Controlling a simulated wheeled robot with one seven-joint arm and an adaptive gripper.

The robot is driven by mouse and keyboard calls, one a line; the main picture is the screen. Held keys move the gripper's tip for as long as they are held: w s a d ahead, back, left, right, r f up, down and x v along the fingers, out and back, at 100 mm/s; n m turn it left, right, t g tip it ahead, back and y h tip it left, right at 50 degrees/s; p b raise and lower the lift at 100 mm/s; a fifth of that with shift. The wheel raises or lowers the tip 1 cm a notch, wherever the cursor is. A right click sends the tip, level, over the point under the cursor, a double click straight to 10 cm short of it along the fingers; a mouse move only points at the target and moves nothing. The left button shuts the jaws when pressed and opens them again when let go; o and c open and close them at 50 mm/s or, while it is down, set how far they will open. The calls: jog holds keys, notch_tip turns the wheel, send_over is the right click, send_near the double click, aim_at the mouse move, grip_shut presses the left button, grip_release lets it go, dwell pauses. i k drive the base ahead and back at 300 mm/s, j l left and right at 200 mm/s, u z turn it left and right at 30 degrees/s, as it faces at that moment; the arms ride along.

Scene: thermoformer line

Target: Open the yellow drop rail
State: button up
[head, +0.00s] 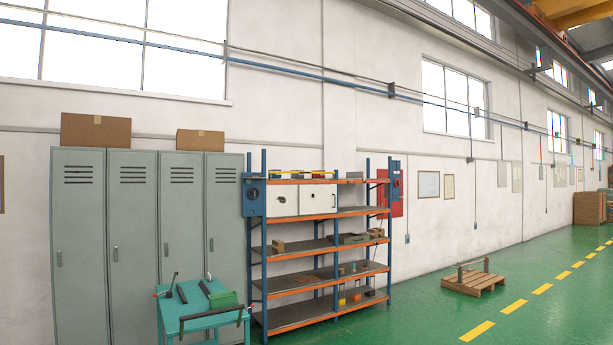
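A thin yellow bar (291,171) runs along the top of the blue-and-orange shelving rack, above the white cabinet fronts. It is small here, and I cannot tell whether it is the yellow drop rail or how it is mounted. No other yellow rail shows clearly at the rack. My gripper is not in this view.
The shelving rack (324,248) stands against the wall, right of grey lockers (133,240). A teal cart (196,322) with tools stands before the lockers and the rack's left end. A wooden pallet (474,284) lies at right.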

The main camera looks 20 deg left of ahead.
aim_at(270, 172)
jog(key=i+j+u, duration=0.4)
jog(key=i+u, duration=0.2)
jog(key=i+j+u, duration=0.15)
jog(key=i, duration=0.65)
jog(key=i+j+u, duration=0.15)
jog(key=i, duration=0.65)
jog(key=i+l+z, duration=0.3)
jog(key=i, duration=1.05)
jog(key=i+j+z, duration=0.15)
jog(key=i+z, duration=0.2)
jog(key=i, duration=0.95)
jog(key=i+j, duration=0.2)
jog(key=i, duration=0.25)
jog(key=i+j, duration=0.15)
jog(key=i, duration=0.35)
jog(key=i+j, duration=0.2)
jog(key=i, duration=0.25)
jog(key=i+j, duration=0.2)
jog(key=i, duration=0.25)
jog(key=i+j, duration=0.2)
jog(key=i, duration=0.25)
jog(key=u, duration=0.05)
